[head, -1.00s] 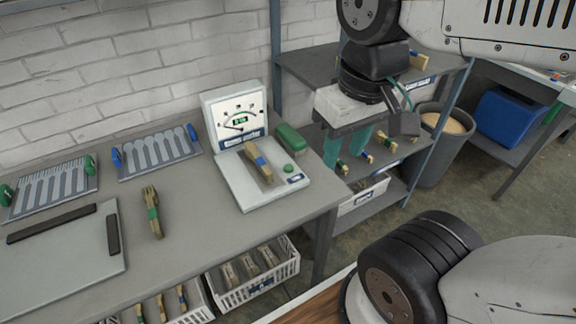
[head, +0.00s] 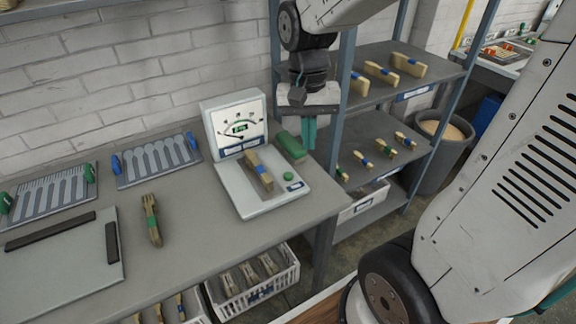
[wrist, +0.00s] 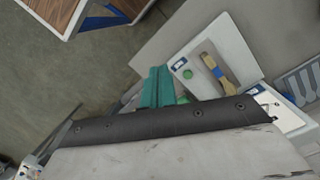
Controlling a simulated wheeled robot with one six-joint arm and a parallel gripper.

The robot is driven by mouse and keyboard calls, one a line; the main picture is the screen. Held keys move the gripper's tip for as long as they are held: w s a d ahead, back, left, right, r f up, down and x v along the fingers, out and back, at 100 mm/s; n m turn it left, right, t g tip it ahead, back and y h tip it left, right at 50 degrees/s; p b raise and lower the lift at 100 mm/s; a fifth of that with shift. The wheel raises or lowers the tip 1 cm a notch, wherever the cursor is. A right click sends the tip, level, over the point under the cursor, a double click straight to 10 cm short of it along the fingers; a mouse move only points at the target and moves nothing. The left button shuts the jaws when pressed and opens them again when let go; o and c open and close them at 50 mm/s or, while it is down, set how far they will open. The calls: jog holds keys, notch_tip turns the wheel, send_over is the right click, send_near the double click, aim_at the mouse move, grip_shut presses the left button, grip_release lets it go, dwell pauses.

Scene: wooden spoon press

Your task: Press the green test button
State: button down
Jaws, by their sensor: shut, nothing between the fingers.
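The green test button (head: 288,176) is a small round green button on the front right of the white tester base (head: 243,203), next to a small blue label. It also shows in the wrist view (wrist: 187,74), just right of my fingers. The tester's dial panel (head: 236,127) stands at the back of the base. A bundle of wooden spoons with a blue band (head: 259,171) lies on the base. My gripper (head: 309,134) has teal fingers pointing down, shut and empty. In the head view it is above and behind the button, near the bench's right end, apart from it.
A green block (head: 291,146) lies beside the tester at the back. A shelf rack (head: 400,90) with spoon bundles stands right of the bench. A spoon bundle with a green band (head: 151,219) lies on the bench. Bare bench top (head: 185,200) lies left of the tester.

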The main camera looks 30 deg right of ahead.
aim_at(288, 174)
jog(key=w+d+f+m+t, duration=0.1)
jog(key=w+f+m, duration=0.2)
jog(key=w+m, duration=0.8)
jog(key=shift+w+d+f+m, duration=0.2)
jog(key=shift+d+f+m, duration=0.1)
jog(key=shift+d+f, duration=0.1)
jog(key=f, duration=1.4)
jog(key=shift+s+a, duration=0.15)
jog(key=shift+s, duration=0.15)
